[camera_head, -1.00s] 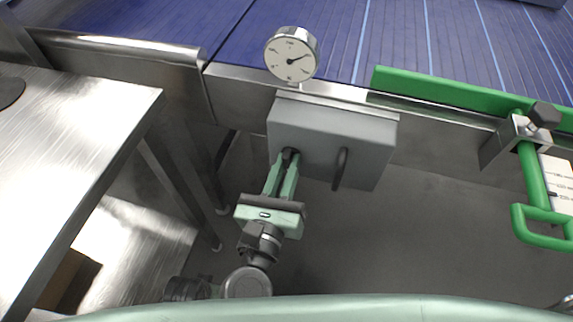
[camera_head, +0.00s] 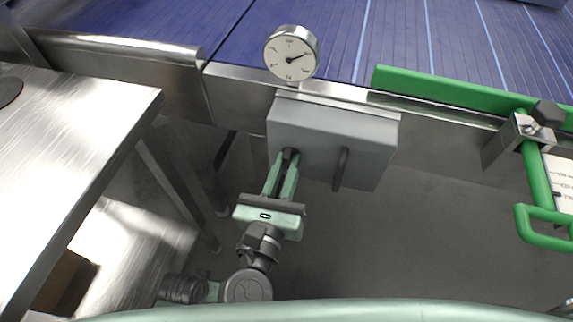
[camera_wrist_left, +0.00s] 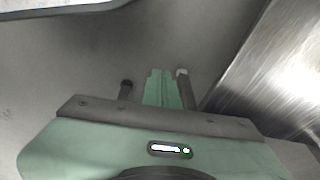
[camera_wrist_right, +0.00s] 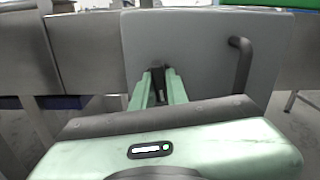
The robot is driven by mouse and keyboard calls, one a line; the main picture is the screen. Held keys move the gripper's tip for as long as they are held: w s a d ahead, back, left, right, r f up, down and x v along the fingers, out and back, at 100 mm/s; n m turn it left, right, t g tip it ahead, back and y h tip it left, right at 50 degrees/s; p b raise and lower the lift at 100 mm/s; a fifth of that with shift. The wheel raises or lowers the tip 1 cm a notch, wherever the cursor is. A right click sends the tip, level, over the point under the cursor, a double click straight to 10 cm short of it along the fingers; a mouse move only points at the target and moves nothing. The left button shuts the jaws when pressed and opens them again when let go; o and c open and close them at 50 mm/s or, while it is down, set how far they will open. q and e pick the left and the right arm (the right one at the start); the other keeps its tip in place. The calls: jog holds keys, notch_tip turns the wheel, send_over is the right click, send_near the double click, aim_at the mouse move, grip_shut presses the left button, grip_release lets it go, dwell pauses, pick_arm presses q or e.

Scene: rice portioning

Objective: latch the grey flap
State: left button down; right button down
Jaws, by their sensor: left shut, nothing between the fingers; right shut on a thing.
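The grey flap (camera_head: 320,125) is a box-like panel below the conveyor's steel edge, with a dark bar handle (camera_head: 341,168) on its front. It also fills the middle of the right wrist view (camera_wrist_right: 200,45). My right gripper (camera_head: 286,160) is at the flap's lower left, with its fingers shut on a small dark part, seemingly the latch (camera_wrist_right: 158,80). The fingers hide most of this part, so its position is unclear. The bar handle stands apart, right of the fingers. My left gripper (camera_wrist_left: 163,88) shows only in its wrist view, shut and empty.
A round dial gauge (camera_head: 291,54) stands above the flap beside the blue conveyor (camera_head: 420,40). A green rail (camera_head: 440,87) and a green handle (camera_head: 535,228) are at the right. A steel table (camera_head: 70,130) is at the left.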

jog(key=shift+m+b, duration=0.3)
jog(key=shift+b, duration=0.05)
jog(key=shift+a+b, duration=0.1)
jog(key=shift+b, duration=0.2)
jog(key=shift+s+m+b, duration=0.1)
jog(key=shift+m+b, duration=0.2)
jog(key=shift+m, duration=0.1)
pick_arm(q)
jog(key=w+v, duration=0.1)
jog(key=v, duration=0.7)
jog(key=shift+w+r+t, duration=0.25)
jog(key=shift+w+t, duration=0.05)
jog(key=shift+w, duration=0.5)
jog(key=shift+a, duration=0.1)
pick_arm(e)
jog(key=shift+c, duration=1.8)
grip_release()
pick_arm(q)
jog(key=shift+w, duration=0.1)
